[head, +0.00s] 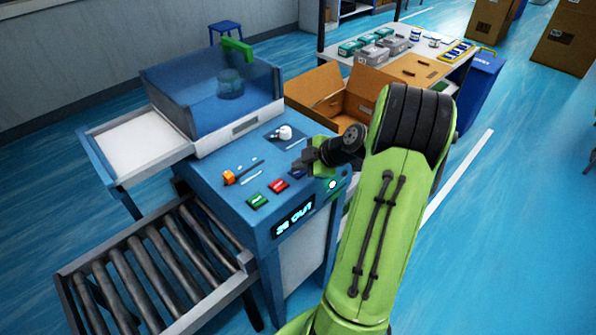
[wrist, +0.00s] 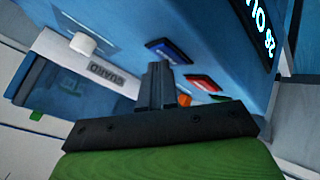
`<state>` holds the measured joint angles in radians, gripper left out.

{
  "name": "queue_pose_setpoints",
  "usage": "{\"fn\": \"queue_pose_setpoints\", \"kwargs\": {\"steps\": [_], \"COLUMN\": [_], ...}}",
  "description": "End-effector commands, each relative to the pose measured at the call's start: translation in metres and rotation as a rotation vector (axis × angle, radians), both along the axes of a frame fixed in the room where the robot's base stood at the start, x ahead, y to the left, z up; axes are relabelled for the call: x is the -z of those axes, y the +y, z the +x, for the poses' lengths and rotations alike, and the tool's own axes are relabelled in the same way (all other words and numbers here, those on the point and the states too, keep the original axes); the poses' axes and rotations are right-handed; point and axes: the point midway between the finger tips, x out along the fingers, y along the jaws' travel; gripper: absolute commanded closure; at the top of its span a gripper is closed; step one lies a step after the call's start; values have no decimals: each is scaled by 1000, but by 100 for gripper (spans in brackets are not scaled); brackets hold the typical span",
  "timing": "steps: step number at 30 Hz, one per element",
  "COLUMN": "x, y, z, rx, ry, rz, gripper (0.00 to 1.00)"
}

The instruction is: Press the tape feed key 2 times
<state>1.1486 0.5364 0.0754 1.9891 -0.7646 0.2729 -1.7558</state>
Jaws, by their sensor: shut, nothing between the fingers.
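The blue machine's control panel (head: 228,190) carries a green key (head: 257,200), a red key (head: 278,186) and a blue key (head: 297,174) in a row. I cannot read which one is the tape feed key. My gripper (head: 302,165) is shut and empty, close above the blue key end of the row. In the wrist view, the shut fingers (wrist: 157,70) point toward the panel, just beside the blue key (wrist: 170,51). The red key (wrist: 203,83) lies to their right. I cannot tell whether the fingertips touch the panel.
A lit display (head: 295,216) sits on the machine's front, with a glowing green button (head: 332,184) near it. A white knob (head: 285,132) and an orange part (head: 229,178) stand on the panel. A roller conveyor (head: 165,255) is at left; an open cardboard box (head: 315,88) is behind.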

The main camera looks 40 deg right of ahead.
Motion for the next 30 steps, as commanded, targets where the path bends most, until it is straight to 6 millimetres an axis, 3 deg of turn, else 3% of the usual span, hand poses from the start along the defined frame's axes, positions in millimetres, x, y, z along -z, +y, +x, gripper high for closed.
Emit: {"fn": "queue_pose_setpoints", "kwargs": {"steps": [13,21,30], "x": [1,-14,-15], "y": [0,0,0], "z": [0,0,0], "rx": [1,-1,-1], "ry": [2,1,1], "rz": [0,0,0], "gripper": [100,100,100]}}
